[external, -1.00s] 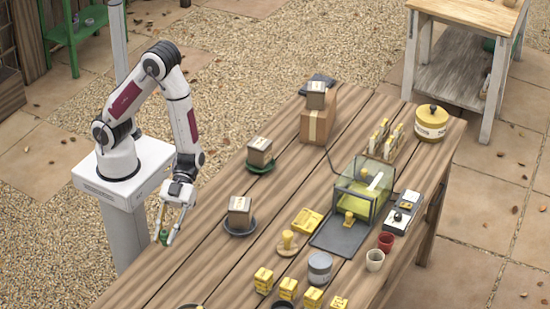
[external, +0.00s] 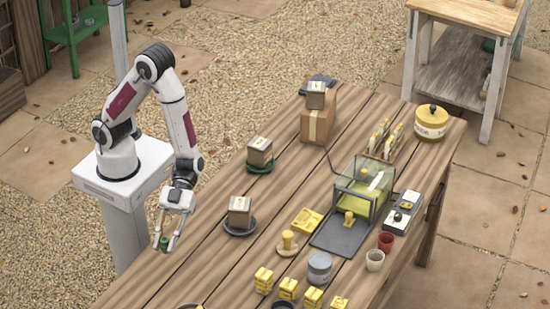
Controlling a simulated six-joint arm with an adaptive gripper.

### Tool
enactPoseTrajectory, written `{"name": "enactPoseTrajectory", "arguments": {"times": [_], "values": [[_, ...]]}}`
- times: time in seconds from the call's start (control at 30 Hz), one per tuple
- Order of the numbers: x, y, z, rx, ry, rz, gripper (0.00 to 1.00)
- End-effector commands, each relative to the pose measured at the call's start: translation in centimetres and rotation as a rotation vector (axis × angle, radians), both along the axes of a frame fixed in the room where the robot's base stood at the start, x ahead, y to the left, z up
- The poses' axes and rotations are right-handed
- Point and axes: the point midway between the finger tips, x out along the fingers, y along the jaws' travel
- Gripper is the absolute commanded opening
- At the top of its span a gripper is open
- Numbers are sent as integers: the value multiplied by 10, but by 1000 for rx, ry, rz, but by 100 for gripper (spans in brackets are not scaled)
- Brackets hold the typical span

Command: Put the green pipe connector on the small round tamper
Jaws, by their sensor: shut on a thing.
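The green pipe connector (external: 164,244) is small and dark green. It sits between the fingertips of my gripper (external: 164,246), which is shut on it, low over the near left edge of the table. I cannot tell whether it touches the wood. A yellow-knobbed tamper (external: 288,240) with a round tan base stands upright mid-table, well right of my gripper. A smaller yellow knobbed piece (external: 349,218) stands on the dark mat in front of the clear box. I take the round-based one as the small round tamper, but cannot be certain.
Between gripper and tamper, a labelled cube (external: 240,210) stands on a dark saucer (external: 238,229). Around the tamper are a yellow tray (external: 307,220), a grey tin (external: 320,267), and several yellow blocks (external: 264,279) nearer the front. The clear box (external: 365,185) stands behind. The left front planks are clear.

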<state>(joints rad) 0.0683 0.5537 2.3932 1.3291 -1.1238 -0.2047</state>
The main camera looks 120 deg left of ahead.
Motion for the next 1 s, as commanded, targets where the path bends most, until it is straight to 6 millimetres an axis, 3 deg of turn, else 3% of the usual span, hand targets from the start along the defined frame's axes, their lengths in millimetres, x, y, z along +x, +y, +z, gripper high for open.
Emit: {"name": "enactPoseTrajectory", "arguments": {"times": [0.27, 0.6, 1.0], "values": [[77, -4, 23, -1, -4, 208, 7], [162, 14, 55, -2, -3, 489, 7], [225, 50, 85, -2, -1, 762, 7]]}}
